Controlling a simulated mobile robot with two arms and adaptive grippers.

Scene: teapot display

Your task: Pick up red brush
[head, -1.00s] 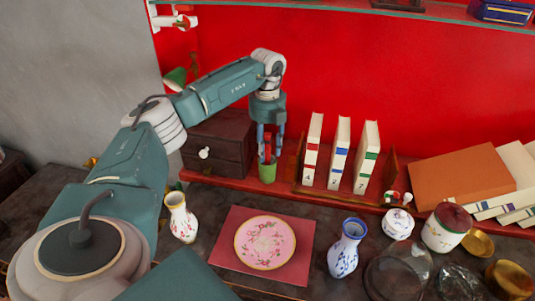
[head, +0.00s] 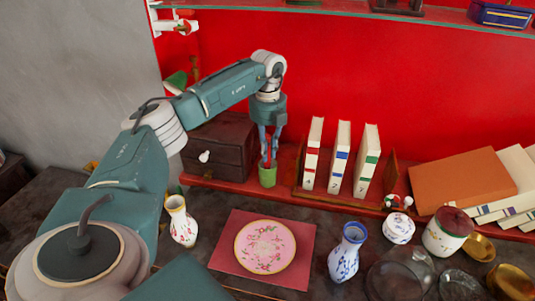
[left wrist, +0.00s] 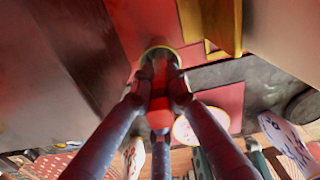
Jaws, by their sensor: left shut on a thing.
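The red brush (head: 266,162) stands in a small green cup (head: 267,179) on the red shelf ledge. Little of it shows between the fingers. My left gripper (head: 269,156) comes down on it from above and is shut on it, with the fingertips just over the cup's rim. In the left wrist view the red brush (left wrist: 164,78) lies between the fingers of the gripper (left wrist: 160,92). My right gripper is not in view.
A dark drawer box (head: 220,146) stands close left of the cup. A wooden book rack (head: 298,170) with three white books (head: 340,157) stands close right. In front are a floral vase (head: 181,222), a pink plate (head: 265,245) and a blue-white vase (head: 347,252). Red wall lies behind.

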